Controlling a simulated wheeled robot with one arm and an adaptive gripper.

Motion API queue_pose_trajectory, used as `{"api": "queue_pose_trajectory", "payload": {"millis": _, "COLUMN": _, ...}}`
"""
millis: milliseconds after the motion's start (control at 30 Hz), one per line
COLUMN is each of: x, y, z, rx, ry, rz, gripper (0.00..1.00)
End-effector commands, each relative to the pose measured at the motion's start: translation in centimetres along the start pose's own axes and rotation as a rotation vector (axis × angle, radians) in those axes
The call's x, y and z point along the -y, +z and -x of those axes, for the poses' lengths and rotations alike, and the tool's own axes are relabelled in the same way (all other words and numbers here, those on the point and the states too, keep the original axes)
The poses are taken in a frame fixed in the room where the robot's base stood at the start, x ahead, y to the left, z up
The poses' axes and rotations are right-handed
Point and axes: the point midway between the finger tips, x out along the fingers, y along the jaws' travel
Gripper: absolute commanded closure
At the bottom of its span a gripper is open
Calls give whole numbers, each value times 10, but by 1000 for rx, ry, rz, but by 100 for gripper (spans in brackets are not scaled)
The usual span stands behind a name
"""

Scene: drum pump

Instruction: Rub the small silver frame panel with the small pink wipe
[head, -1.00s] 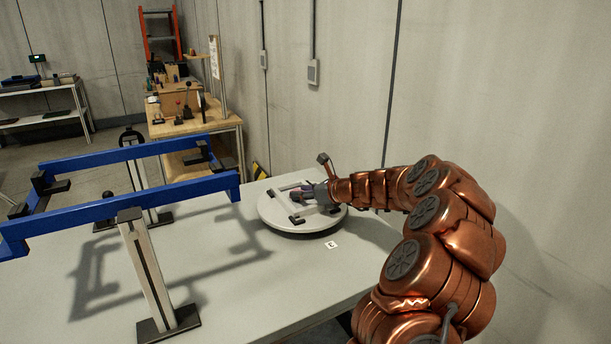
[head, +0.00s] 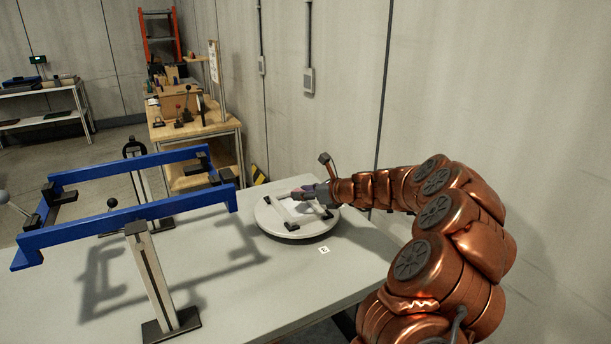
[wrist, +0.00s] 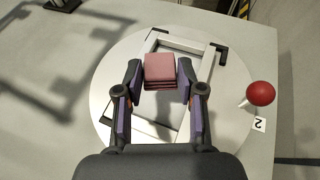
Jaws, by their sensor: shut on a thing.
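My gripper (wrist: 161,75) is shut on the small pink wipe (wrist: 160,68), a folded pink pad held between its fingertips. In the wrist view, the small silver frame panel (wrist: 218,72) lies beneath the wipe and gripper. It is a pale metal rectangle with an open middle, flat on a round light turntable (wrist: 110,75). I cannot tell whether the wipe touches the panel. In the head view, my gripper (head: 302,193) is over the turntable (head: 268,220), and the wipe is hard to make out there.
Black corner clamps (head: 292,227) sit around the panel. A red ball knob (wrist: 261,93) stands at the turntable's edge, near a number tag (wrist: 260,124). A blue frame on stands (head: 130,215) fills the table's left.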

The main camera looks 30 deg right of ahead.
Motion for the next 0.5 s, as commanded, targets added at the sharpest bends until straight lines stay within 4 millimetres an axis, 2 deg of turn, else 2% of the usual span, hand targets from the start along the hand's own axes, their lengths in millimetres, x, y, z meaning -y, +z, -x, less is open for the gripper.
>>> {"api": "queue_pose_trajectory", "payload": {"millis": 33, "x": 0, "y": 9, "z": 3, "rx": 0, "ry": 1, "rz": 0, "gripper": 78}}
{"api": "queue_pose_trajectory", "payload": {"millis": 300, "x": -2, "y": 30, "z": 10, "rx": 0, "ry": 3, "rz": 1, "gripper": 78}}
{"api": "queue_pose_trajectory", "payload": {"millis": 500, "x": -2, "y": 32, "z": 11, "rx": 0, "ry": 4, "rz": 1, "gripper": 78}}
